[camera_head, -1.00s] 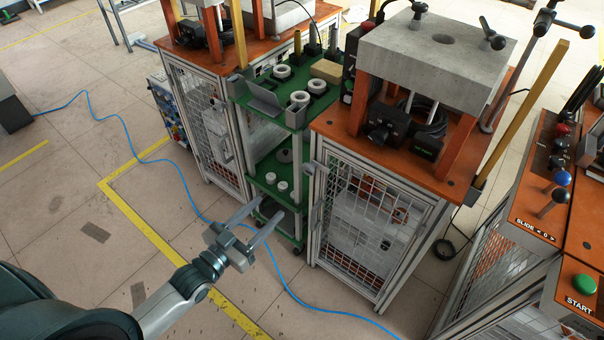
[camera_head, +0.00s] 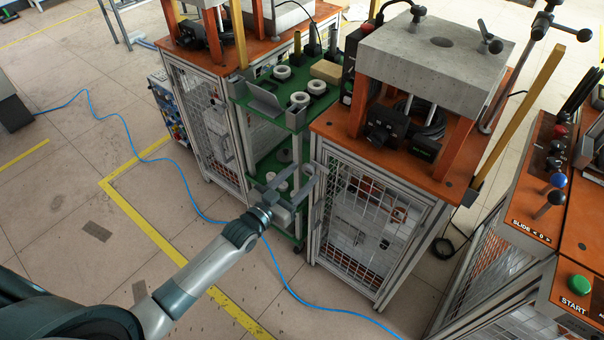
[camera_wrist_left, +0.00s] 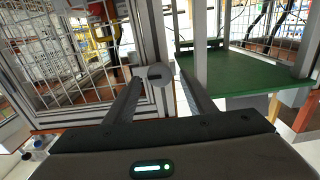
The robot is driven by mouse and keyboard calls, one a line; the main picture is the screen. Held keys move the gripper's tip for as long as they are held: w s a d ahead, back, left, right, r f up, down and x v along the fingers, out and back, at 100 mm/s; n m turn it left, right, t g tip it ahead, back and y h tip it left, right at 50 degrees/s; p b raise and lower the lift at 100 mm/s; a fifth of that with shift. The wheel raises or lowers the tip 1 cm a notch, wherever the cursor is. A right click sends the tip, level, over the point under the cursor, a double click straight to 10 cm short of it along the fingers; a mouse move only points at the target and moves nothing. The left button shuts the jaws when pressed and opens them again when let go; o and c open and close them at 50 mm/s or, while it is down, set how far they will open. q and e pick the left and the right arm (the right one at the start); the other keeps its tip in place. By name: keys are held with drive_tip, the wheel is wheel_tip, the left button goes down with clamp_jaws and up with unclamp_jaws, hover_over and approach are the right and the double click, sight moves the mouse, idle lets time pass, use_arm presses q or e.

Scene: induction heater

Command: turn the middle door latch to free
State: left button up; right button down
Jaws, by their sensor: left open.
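The middle door (camera_head: 365,235) is a wire-mesh door in a metal frame, on the front of the orange-topped cabinet, and looks closed. In the left wrist view the grey latch (camera_wrist_left: 156,73), with a rounded end, is on the frame post beside the mesh. My left gripper (camera_head: 307,169) is open at the door's left edge, with its fingers pointing at the frame. In the left wrist view, the gripper (camera_wrist_left: 160,64) has the latch between its fingers, closer to the left one. I cannot tell whether they touch. In the head view the fingers largely hide the latch. My right gripper is out of view.
A green shelf cart (camera_head: 255,105) with white rings stands close left of the cabinet; its green shelf (camera_wrist_left: 250,78) is beside my right finger in the wrist view. Another mesh cabinet (camera_head: 200,120) stands further left. A blue hose (camera_head: 185,180) lies on otherwise open floor.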

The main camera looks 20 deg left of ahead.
use_arm(q)
drive_tip(key=shift+w+d, duration=0.15)
drive_tip(key=shift+w, duration=0.3)
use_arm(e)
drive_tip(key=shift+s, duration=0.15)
use_arm(q)
drive_tip(key=c, duration=1)
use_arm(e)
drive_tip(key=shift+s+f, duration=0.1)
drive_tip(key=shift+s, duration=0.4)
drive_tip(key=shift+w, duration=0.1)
